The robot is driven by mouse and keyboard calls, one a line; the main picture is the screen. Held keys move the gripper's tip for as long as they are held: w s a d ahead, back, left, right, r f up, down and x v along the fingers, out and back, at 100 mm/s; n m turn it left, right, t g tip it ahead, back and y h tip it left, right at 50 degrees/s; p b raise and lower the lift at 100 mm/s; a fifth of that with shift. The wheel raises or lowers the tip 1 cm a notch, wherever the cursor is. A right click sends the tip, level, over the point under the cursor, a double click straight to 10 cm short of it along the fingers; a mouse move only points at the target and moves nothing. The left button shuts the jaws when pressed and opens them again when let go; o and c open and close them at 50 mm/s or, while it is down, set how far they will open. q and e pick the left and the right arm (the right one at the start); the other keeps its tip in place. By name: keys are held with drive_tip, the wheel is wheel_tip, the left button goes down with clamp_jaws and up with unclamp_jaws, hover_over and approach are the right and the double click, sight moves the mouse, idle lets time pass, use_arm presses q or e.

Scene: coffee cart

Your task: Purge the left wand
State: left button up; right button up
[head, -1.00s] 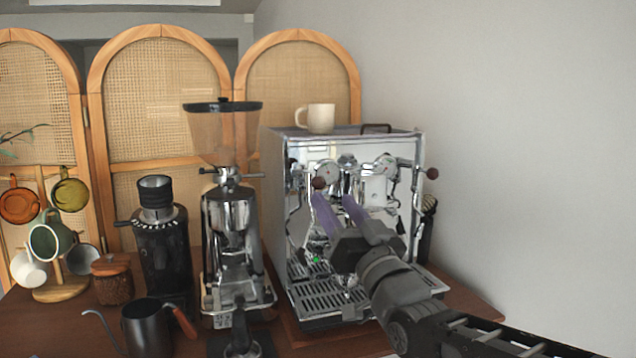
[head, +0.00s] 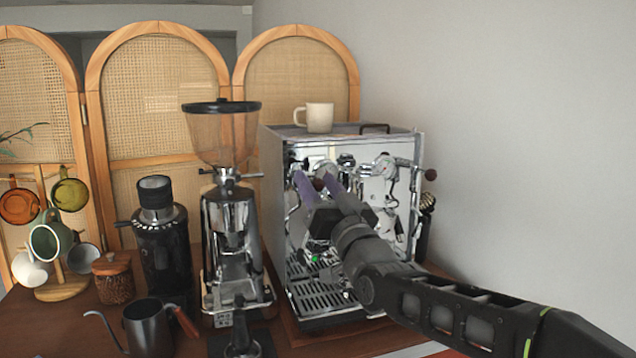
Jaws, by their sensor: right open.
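The chrome espresso machine (head: 400,215) stands at the middle right of the cart, with a drip tray (head: 320,294) at its base. My right gripper (head: 315,182) reaches in from the lower right. Its purple fingertips are open in front of the upper left of the machine's face. A round brown knob (head: 319,184) shows at the fingertips; I cannot tell whether they touch it. The left steam wand (head: 292,215) hangs on the left of the face, partly hard to make out. The right knob (head: 430,174) sticks out on the far side. My left gripper is not in view.
A grinder with a hopper (head: 222,135) stands left of the machine, beside a black grinder (head: 160,245). A black kettle (head: 148,325), a lidded jar (head: 113,279) and a mug tree (head: 62,288) stand further left. A cream mug (head: 319,117) sits on the machine.

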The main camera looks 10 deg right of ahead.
drive_tip(key=shift+c, duration=0.3)
clamp_jaws()
idle(0.3)
drive_tip(key=shift+r+g+p, duration=0.4)
drive_tip(key=shift+p, duration=0.4)
drive_tip(key=r+g+p, duration=0.1)
drive_tip(key=p, duration=0.4)
drive_tip(key=r+g+p, duration=0.1)
drive_tip(key=g+p, duration=0.1)
drive_tip(key=p, duration=0.3)
drive_tip(key=shift+w+r+h+p, duration=0.2)
drive_tip(key=shift+h+p, duration=0.1)
drive_tip(key=shift+p, duration=0.1)
drive_tip(key=g+p, duration=0.2)
drive_tip(key=p, duration=0.5)
drive_tip(key=shift+w+f+m, duration=0.1)
drive_tip(key=shift+w+m, duration=0.05)
drive_tip(key=shift+m, duration=0.15)
drive_tip(key=shift+f+g+p, duration=0.2)
drive_tip(key=shift+g+p, duration=0.1)
drive_tip(key=shift+p, duration=0.35)
